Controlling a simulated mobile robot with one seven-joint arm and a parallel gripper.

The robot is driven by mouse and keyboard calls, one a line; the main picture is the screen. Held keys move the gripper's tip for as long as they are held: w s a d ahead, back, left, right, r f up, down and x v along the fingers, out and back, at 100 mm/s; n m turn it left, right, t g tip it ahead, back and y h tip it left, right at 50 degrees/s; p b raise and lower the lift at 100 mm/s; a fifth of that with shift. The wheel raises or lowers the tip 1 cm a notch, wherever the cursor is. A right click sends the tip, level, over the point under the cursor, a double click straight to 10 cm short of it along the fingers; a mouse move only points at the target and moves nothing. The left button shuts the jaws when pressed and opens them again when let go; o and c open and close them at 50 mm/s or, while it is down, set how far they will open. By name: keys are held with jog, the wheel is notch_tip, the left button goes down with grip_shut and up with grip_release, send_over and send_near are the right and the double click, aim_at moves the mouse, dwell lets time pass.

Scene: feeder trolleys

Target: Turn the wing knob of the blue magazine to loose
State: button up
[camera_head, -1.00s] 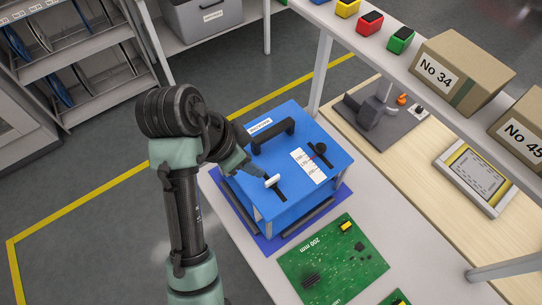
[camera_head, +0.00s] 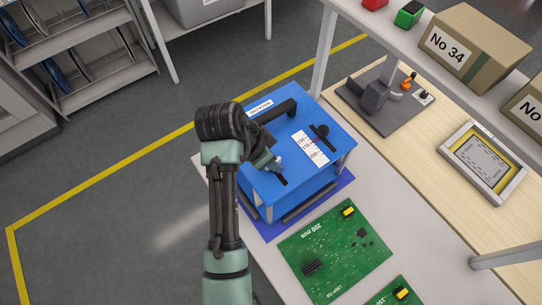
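The blue magazine (camera_head: 307,184) stands on the table at the centre, with a black handle and a white scale on top. A small pale bar (camera_head: 278,162), which looks like the wing knob, sits at the upper end of a dark slot on its lid. My gripper (camera_head: 272,164) reaches down from the left to this bar, at or very near it. Its fingers are too small and hidden to tell whether they hold it.
Green circuit boards (camera_head: 335,248) lie on the table in front of the magazine. A grey device (camera_head: 378,95) and a framed panel (camera_head: 484,160) are on the wooden bench at right. A shelf with boxes (camera_head: 473,47) overhangs it. Open floor lies left.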

jog(key=shift+f, duration=0.15)
grip_shut()
